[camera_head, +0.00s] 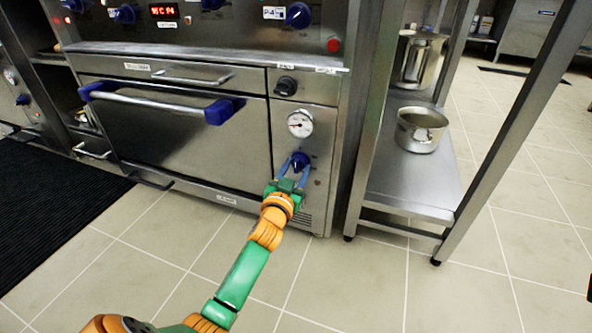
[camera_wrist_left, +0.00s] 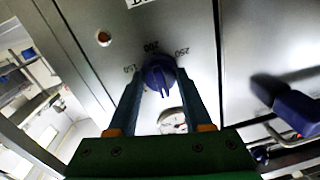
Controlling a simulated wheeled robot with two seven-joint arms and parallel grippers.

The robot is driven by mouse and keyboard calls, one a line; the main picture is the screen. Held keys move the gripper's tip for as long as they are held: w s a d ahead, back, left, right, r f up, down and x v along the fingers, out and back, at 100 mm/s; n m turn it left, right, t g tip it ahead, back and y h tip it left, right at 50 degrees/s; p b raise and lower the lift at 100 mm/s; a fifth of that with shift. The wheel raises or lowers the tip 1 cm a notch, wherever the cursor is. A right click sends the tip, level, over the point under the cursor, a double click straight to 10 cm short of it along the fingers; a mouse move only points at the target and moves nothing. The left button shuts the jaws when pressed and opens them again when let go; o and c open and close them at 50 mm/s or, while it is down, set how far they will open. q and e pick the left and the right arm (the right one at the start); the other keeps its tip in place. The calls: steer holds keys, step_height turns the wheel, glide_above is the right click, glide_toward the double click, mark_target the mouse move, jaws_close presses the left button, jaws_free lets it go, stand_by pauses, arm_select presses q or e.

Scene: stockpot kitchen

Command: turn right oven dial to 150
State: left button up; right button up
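The right oven dial (camera_head: 300,160) is a blue knob low on the oven's right-hand panel, below a round white gauge (camera_head: 300,124). The left wrist view shows the dial (camera_wrist_left: 158,72) close up, with the marks 150, 200 and 250 around its edge. Which mark it points to cannot be made out. My left gripper (camera_head: 294,172) is at the dial, its two blue fingers apart, one on each side of the knob. It looks open around the knob; contact cannot be made out. My right gripper is out of view.
The oven door (camera_head: 185,135) with its blue-ended handle is left of the panel. A black knob (camera_head: 286,86) sits above the gauge. A steel shelf rack (camera_head: 400,188) with a pot (camera_head: 420,130) stands close on the right. The tiled floor in front is clear.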

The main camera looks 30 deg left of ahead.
arm_select(q)
jaws_close()
